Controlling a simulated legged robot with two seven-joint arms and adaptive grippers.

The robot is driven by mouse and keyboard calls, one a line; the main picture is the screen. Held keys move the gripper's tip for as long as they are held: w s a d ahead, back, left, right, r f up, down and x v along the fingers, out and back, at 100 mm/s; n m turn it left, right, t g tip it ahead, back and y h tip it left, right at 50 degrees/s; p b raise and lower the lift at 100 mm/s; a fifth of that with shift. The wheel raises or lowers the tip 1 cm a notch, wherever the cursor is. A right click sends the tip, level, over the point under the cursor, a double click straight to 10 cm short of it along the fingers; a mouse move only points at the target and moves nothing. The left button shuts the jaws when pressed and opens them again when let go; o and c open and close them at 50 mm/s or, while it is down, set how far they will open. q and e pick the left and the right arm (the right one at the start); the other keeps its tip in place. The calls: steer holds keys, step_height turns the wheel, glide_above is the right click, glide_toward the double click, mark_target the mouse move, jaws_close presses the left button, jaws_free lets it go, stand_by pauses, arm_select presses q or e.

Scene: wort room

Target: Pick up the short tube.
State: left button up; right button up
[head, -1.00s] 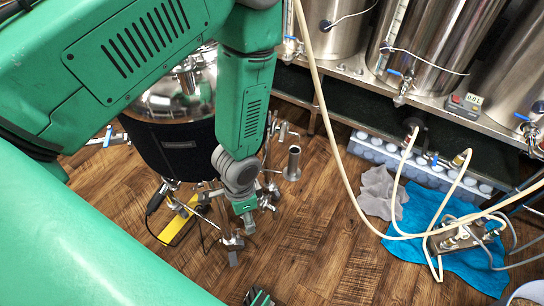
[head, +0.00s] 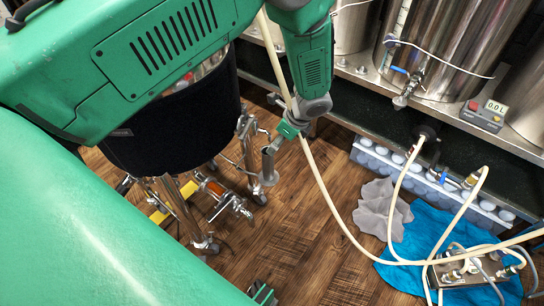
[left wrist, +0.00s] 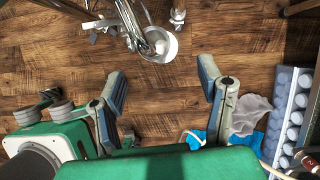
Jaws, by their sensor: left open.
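The black-wrapped vessel (head: 175,130) stands left of the tube on a frame with pipes and valves (head: 230,200). A pale hose (head: 318,170) hangs just right of the gripper. Grey cloth (head: 383,208) and blue cloth (head: 420,240) lie right.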

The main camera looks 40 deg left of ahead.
arm_select(q)
steer(key=b, duration=0.2)
glide_above(268, 164)
steer(key=w+a, duration=0.1)
steer(key=w, duration=0.1)
steer(key=f, duration=0.5)
steer(key=shift+s+a+f, duration=0.1)
steer(key=shift+s+f, duration=0.05)
steer(key=shift+s, duration=0.1)
steer(key=shift+f, duration=0.3)
steer(key=shift+d, duration=0.3)
steer(key=shift+w+d, duration=0.1)
steer(key=shift+d, duration=0.3)
steer(key=shift+r, duration=0.1)
steer(key=c, duration=0.7)
steer(key=shift+a, duration=0.25)
steer(key=c, duration=0.6)
steer(key=shift+a, duration=0.4)
jaws_close()
arm_select(e)
steer(key=shift+a+f, duration=0.7)
steer(key=shift+a, duration=0.1)
